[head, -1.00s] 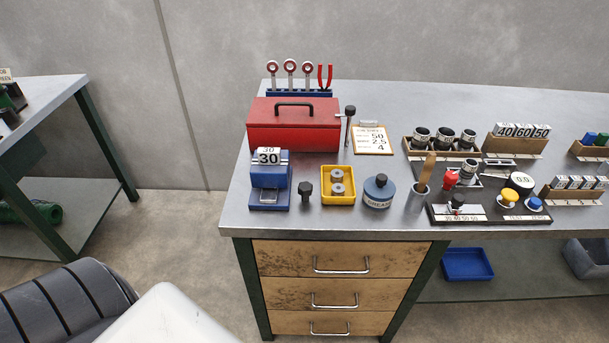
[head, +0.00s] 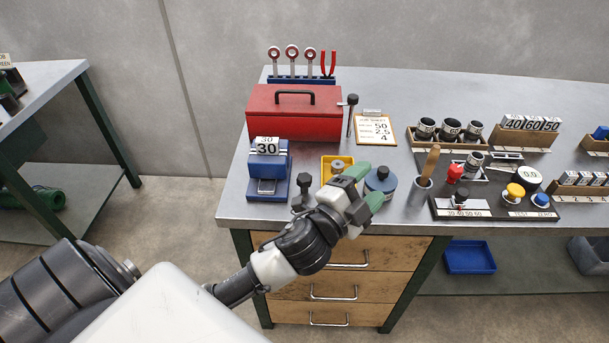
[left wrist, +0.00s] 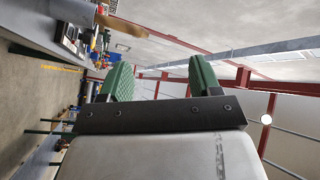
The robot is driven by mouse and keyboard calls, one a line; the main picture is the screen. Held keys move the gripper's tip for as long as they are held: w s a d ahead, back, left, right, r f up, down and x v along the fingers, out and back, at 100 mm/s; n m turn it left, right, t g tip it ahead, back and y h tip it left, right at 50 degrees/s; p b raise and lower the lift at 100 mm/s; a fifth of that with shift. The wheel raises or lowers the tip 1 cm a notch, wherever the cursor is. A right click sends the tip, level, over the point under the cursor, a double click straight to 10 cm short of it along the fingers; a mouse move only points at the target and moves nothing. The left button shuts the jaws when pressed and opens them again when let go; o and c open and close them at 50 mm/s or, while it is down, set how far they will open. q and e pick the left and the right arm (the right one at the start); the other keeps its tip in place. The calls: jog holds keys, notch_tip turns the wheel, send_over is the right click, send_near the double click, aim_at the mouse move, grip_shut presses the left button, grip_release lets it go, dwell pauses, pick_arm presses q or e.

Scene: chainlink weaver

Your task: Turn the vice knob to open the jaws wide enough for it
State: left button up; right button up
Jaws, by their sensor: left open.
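My left gripper (head: 366,186) is open and empty, with green fingertips above the front edge of the bench. It hides part of the yellow tray (head: 327,162) and is close in view to the blue round tin (head: 381,180). In the left wrist view the two green fingers (left wrist: 160,78) are apart with nothing between them.
Several dark cylinders sit in a wooden rack (head: 444,140). Bare bench top (head: 240,200) shows at the left front corner.

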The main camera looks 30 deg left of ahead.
pick_arm(q)
jog(key=d+r+m+g+h, duration=0.1)
jog(key=d+r+m+h, duration=0.5)
jog(key=m+h, duration=0.5)
jog(key=m+g+y, duration=1.5)
jog(key=m+g, duration=0.3)
jog(key=m, duration=0.4)
send_over(304, 177)
notch_tip(304, 177, down, 6)
notch_tip(304, 177, down, 10)
jog(key=shift+r+p, duration=0.1)
jog(key=shift+p, duration=0.65)
